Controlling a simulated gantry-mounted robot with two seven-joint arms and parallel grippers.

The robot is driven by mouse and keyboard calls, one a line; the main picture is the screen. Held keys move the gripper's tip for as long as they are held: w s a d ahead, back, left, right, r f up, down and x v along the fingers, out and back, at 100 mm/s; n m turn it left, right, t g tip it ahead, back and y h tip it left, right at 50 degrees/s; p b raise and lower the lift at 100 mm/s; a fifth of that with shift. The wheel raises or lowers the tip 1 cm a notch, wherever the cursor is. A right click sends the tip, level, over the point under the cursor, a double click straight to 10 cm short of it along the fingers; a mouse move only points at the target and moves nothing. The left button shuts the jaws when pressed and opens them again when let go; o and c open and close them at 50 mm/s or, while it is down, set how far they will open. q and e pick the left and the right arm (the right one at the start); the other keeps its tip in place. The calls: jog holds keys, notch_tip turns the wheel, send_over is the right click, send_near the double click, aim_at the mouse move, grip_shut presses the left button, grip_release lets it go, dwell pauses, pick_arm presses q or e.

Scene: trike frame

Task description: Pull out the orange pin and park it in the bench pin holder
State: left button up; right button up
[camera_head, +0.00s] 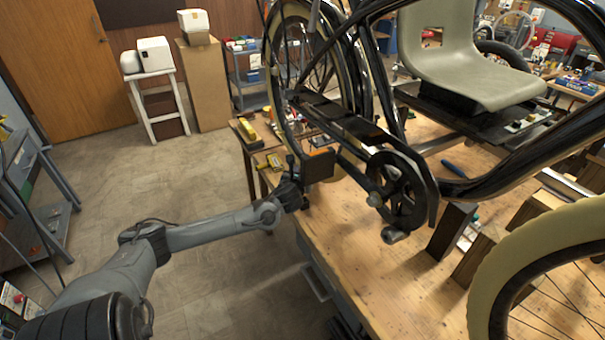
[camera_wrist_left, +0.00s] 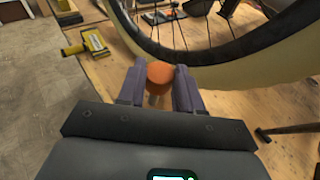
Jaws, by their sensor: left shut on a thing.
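The orange pin (camera_wrist_left: 160,73) shows its round orange head between the two fingers of my left gripper (camera_wrist_left: 159,88) in the left wrist view. The fingers are shut on it, and a short pale part shows below the head. In the head view my left gripper (camera_head: 312,168) is beside the trike's wheel, over the left edge of the bench, with an orange patch at its top. I cannot tell from these views whether the pin is still seated in anything. The bench pin holder cannot be made out clearly. My right gripper is not in view.
The trike frame (camera_head: 375,60) with its crank (camera_head: 400,190) and wheels stands over the wooden bench (camera_head: 350,260). A yellow tool (camera_wrist_left: 87,43) lies left of the gripper in the left wrist view. Dark blocks (camera_head: 452,230) stand on the bench at right. The bench front is mostly clear.

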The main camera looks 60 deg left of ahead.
pick_arm(q)
jog(key=shift+f+b, duration=1.85)
jog(key=shift+f, duration=1)
jog(key=shift+p, duration=0.3)
dwell(0.4)
jog(key=shift+f, duration=0.45)
jog(key=shift+f+b, duration=0.95)
jog(key=shift+f, duration=0.1)
